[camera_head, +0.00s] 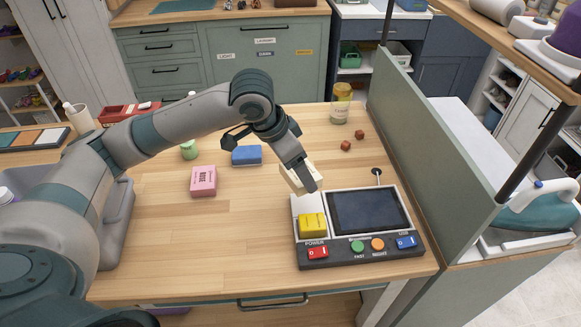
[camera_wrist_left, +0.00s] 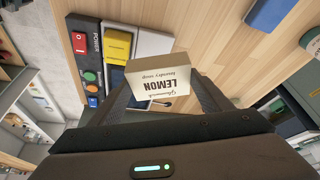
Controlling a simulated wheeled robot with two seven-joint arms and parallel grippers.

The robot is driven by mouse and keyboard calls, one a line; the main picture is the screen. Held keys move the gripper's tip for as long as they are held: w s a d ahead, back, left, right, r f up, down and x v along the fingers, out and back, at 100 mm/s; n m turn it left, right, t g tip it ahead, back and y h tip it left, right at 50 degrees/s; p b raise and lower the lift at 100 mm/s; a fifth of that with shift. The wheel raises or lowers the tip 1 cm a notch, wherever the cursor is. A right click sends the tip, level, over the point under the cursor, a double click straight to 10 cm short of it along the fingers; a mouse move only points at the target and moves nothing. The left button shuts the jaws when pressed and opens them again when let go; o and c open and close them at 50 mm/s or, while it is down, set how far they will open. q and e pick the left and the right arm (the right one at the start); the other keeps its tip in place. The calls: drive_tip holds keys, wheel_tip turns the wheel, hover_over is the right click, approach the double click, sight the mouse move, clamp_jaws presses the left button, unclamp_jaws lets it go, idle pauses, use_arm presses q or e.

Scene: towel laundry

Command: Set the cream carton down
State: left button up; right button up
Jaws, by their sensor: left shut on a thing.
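The cream carton (camera_head: 294,179) is held in my left gripper (camera_head: 306,178), above the worktop near the back left corner of the control console (camera_head: 293,262). In the left wrist view the carton (camera_wrist_left: 157,80), printed "LEMON laundry soap", sits between the two fingers of the left gripper (camera_wrist_left: 160,97). The gripper is shut on it. The fingers partly cover the carton in the head view, and the gap beneath it is hard to judge. My right gripper is not in view.
The console carries a yellow block (camera_head: 312,225) on a white pad, a dark screen (camera_head: 369,210) and buttons. A pink carton (camera_head: 203,181) and a blue block (camera_head: 247,155) lie to the left. A jar (camera_head: 340,108) and small red-brown cubes (camera_head: 346,146) stand behind. Wood between them is clear.

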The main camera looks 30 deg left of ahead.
use_arm(q)
drive_tip(key=n, duration=0.1)
drive_tip(key=d+n+y+b, duration=0.1)
drive_tip(key=n, duration=0.1)
drive_tip(key=n+y, duration=0.1)
drive_tip(key=n, duration=0.1)
drive_tip(key=shift+d+r+t, duration=0.2)
drive_tip(key=shift+d+t, duration=0.2)
drive_tip(key=shift+s+d+r+n+y+b, duration=0.1)
drive_tip(key=shift+n+y+b, duration=0.1)
drive_tip(key=shift+n, duration=0.35)
drive_tip(key=shift+s+d+r+n+y+b, duration=0.1)
drive_tip(key=shift+n+y+b, duration=0.1)
drive_tip(key=shift+n, duration=0.35)
